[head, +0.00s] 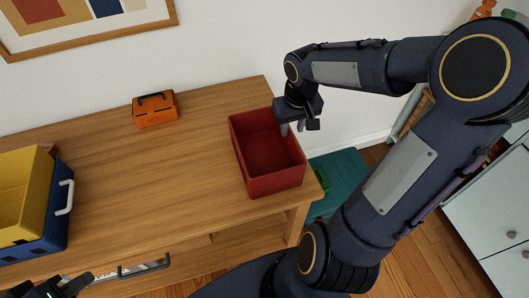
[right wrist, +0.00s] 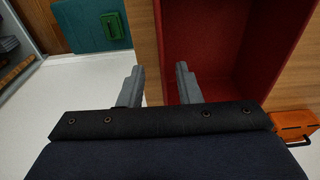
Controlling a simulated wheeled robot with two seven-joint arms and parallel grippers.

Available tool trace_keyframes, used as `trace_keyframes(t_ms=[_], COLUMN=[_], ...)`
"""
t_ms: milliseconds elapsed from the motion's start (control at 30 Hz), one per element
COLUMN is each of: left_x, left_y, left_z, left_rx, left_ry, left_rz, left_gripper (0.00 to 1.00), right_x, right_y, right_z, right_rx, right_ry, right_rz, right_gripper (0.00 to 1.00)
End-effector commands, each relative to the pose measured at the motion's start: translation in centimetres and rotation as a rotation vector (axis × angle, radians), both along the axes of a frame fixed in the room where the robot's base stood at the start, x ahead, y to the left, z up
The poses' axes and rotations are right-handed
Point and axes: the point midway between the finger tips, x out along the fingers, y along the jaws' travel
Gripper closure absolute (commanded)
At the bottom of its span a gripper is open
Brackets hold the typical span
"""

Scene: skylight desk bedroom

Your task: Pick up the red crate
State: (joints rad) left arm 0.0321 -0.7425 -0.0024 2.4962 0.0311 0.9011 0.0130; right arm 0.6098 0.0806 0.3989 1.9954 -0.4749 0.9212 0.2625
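The red crate (head: 277,184) stands open and empty on the wooden desk, near its right end. In the right wrist view the crate (right wrist: 287,38) fills the upper right. My right gripper (head: 293,131) is at the crate's right back rim, pointing down. In the right wrist view its two fingers (right wrist: 159,82) are apart, with the crate's side wall between them. I cannot tell whether either finger touches the wall. My left gripper (head: 68,286) is at the lower left corner of the head view, away from the crate, partly cut off.
An orange toolbox (head: 155,110) sits at the back of the desk (head: 150,190). A yellow crate (head: 22,190) sits in a blue crate (head: 58,215) at the left. A teal box (head: 340,175) with a green handle is on the floor right of the desk. Mid-desk is clear.

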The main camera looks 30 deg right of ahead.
Motion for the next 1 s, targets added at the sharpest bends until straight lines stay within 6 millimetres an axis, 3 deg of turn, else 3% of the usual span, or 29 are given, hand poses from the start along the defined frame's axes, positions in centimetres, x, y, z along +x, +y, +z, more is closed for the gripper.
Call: trace_keyframes(t_ms=[500, 800, 1000], left_x=[0.0, 0.0, 0.0], left_y=[0.0, 0.0, 0.0], left_z=[-0.4, -0.4, -0.4], left_rx=[0.0, 0.0, 0.0], left_ry=[0.0, 0.0, 0.0], left_rz=[0.0, 0.0, 0.0], left_gripper=[0.73, 0.73, 0.73], right_x=[0.8, 0.9, 0.9], right_y=[0.1, 0.1, 0.1], right_z=[-6.7, -7.3, -7.3], right_rx=[0.003, 0.002, 0.002], right_ry=[0.003, 0.0, 0.0], right_rz=[0.001, 0.001, 0.001], right_gripper=[0.69, 0.69, 0.93])
